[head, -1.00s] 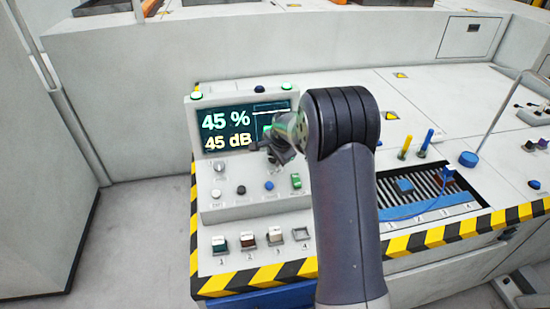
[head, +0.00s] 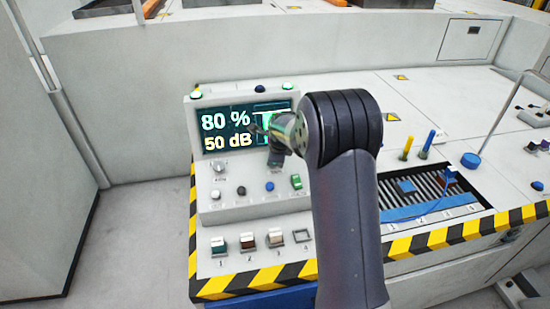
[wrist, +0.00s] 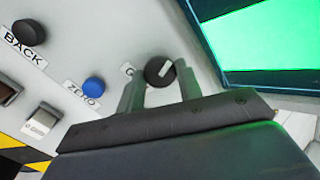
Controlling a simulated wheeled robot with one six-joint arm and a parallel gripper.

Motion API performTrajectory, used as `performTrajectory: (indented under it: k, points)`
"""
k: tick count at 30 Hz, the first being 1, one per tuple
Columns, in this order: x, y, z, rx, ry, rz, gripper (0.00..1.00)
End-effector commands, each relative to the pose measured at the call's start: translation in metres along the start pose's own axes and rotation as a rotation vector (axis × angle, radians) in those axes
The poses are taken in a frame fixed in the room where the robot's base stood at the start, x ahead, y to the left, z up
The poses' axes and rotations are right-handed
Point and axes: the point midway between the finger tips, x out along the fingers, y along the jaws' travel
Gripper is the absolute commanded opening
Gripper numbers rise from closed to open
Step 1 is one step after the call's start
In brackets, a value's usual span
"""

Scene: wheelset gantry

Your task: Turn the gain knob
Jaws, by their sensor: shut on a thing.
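The gain knob (wrist: 159,71) is a round black knob with a white pointer mark, seen in the wrist view beside a label of which only a "G" shows. My gripper (wrist: 160,84) is shut on it, with one grey finger on each side.
A second knob (head: 218,168) is left of my gripper. Below are a blue ZERO button (wrist: 93,86), a black BACK button (wrist: 29,33) and a green switch (head: 296,182). Numbered blocks (head: 247,241) line the front edge. A cable and blue parts lie over a grille at right.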

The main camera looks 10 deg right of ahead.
Motion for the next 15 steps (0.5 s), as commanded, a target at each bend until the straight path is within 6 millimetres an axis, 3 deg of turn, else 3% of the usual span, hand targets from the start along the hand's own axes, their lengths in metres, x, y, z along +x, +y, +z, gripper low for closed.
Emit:
performTrajectory:
  k: [15]
  points:
    - [-0.0008,-0.0015,0.0,0.051,0.003,-0.005,0.11]
